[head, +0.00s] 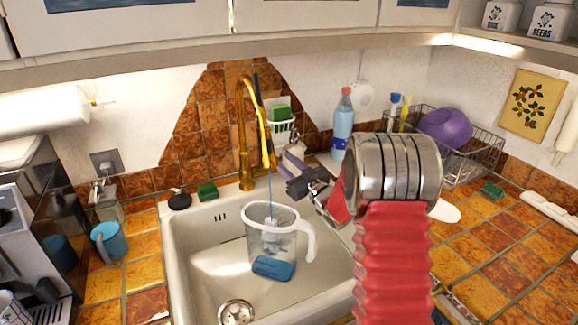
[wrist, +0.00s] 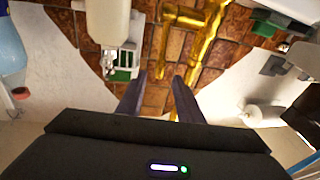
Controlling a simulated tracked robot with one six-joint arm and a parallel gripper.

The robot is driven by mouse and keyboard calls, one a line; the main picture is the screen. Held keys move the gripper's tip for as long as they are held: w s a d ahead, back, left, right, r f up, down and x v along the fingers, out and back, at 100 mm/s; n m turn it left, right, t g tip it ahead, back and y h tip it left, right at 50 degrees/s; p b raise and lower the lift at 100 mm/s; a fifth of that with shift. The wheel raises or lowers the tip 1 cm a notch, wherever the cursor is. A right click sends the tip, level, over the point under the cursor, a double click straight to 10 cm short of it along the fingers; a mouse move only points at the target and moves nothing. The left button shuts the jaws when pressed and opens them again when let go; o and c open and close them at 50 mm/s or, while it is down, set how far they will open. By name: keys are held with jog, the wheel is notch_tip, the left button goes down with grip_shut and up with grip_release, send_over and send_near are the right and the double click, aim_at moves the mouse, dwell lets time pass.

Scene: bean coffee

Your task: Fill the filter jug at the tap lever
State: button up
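The filter jug (head: 258,238) stands in the sink, clear with a white rim and a white handle on its right. A thin blue stream runs from the brass tap (head: 244,128) into its open top. The water level inside is hard to tell. My gripper (head: 277,166) is right of the tap, above the sink's back edge, pointing left and back. Brass tap parts (wrist: 187,20) show just beyond the fingertips.
A caddy with a green sponge (head: 280,115), a bottle (head: 342,125) and a dish rack (head: 475,165) with a purple bowl (head: 445,128) stand behind and right. Cabinets hang above.

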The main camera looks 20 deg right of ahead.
jog(key=shift+v, duration=1.05)
dwell(1.3)
